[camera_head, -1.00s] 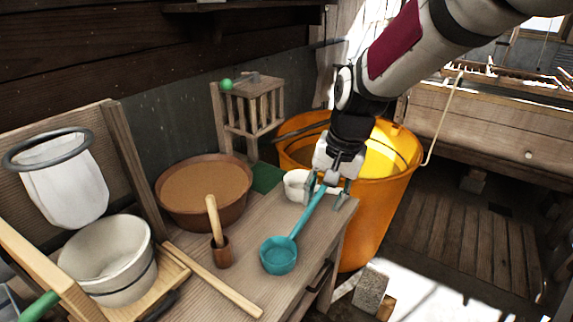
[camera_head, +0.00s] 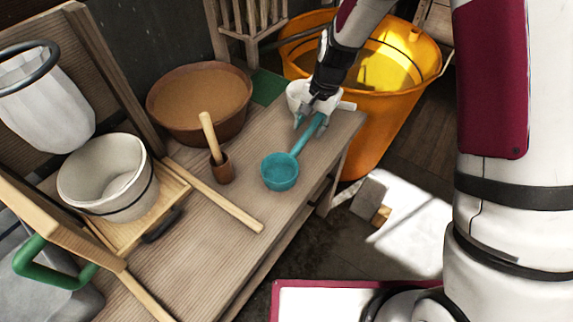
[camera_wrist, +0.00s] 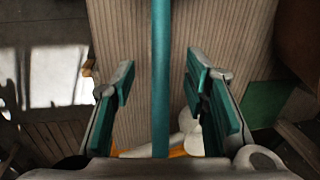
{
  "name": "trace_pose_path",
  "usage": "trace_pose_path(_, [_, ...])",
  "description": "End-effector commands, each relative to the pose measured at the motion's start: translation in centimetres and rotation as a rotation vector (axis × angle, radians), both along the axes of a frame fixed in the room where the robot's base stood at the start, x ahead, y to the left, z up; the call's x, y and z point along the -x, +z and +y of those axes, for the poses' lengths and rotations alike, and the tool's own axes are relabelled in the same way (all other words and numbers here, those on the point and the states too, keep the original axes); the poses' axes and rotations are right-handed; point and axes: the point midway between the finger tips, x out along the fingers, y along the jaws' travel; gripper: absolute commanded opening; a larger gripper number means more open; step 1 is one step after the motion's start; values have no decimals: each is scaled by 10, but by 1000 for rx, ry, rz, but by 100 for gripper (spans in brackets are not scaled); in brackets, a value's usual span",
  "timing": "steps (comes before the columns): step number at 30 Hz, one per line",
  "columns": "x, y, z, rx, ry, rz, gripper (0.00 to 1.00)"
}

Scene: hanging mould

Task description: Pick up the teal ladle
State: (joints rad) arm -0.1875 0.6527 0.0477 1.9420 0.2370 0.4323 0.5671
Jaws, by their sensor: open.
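The teal ladle (camera_head: 280,172) lies on the wooden bench, its round bowl toward the front and its handle running back and to the right. My gripper (camera_head: 311,120) is over the far part of the handle, near the bench's right end. In the wrist view, the handle (camera_wrist: 160,80) runs between the two teal-padded fingers of my gripper (camera_wrist: 160,90). The fingers are open, with a gap on each side of the handle. The ladle bowl is out of the wrist view.
A brown bowl (camera_head: 200,132), a small wooden cup with a pestle (camera_head: 222,170) and a long stick (camera_head: 215,196) share the bench (camera_head: 200,270). An orange tub (camera_head: 385,125) stands past the bench's right end.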

Motion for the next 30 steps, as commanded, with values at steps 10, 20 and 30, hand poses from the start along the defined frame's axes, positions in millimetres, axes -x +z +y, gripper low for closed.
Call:
trace_pose_path(10, [-1,-31,6,1,0,3,41])
trace_pose_path(20, [-5,-56,10,0,1,0,41])
trace_pose_path(30, [-4,-56,10,0,1,0,0])
